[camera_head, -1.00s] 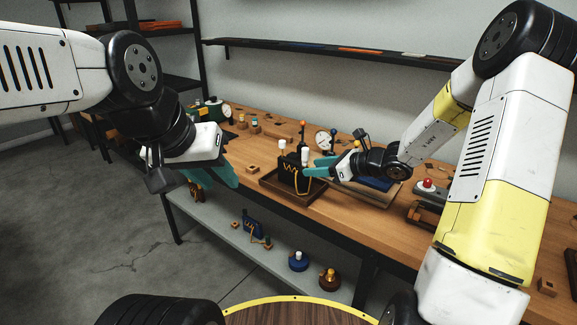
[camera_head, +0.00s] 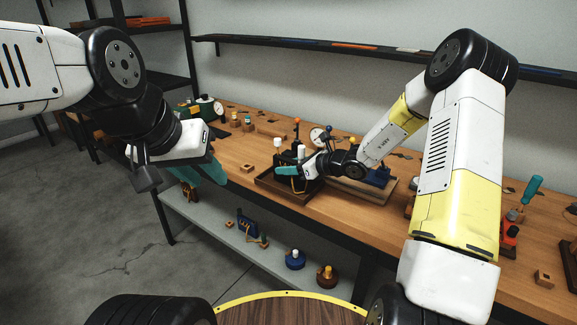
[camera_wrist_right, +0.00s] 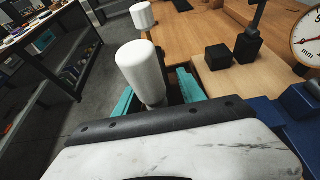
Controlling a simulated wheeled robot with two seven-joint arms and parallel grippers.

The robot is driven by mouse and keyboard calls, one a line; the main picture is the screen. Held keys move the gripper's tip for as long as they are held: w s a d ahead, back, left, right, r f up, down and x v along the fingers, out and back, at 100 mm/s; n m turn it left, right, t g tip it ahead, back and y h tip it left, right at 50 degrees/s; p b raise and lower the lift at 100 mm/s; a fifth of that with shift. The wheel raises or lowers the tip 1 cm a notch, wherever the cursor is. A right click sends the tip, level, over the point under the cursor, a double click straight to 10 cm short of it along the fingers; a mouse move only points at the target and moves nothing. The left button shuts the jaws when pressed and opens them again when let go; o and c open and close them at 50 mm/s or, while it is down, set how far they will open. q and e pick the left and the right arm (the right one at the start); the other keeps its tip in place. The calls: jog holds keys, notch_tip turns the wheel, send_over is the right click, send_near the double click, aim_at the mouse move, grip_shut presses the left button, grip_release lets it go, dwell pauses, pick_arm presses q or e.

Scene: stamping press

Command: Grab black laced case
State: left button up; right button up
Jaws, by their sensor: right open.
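The black laced case (camera_head: 284,161) stands in a brown tray (camera_head: 268,188) on the wooden bench, with yellow lacing on its front. My right gripper (camera_head: 289,171) is at the case and covers much of it. In the right wrist view its teal fingers (camera_wrist_right: 155,95) are spread apart, with a white knob (camera_wrist_right: 140,70) and a dark part of the case between them. I cannot tell whether the fingers touch the case. My left gripper (camera_head: 205,172) hangs in front of the bench's left part, away from the case; its jaw gap is unclear.
A wooden board with a blue fixture (camera_head: 378,176) lies right of the tray. A dial gauge (camera_head: 317,136) stands behind. A small wooden block (camera_head: 247,168) sits left of the tray. The shelf below holds a blue laced case (camera_head: 246,226) and round-based knobs (camera_head: 295,259).

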grip_shut()
jog(key=shift+r, duration=0.1)
dwell(0.3)
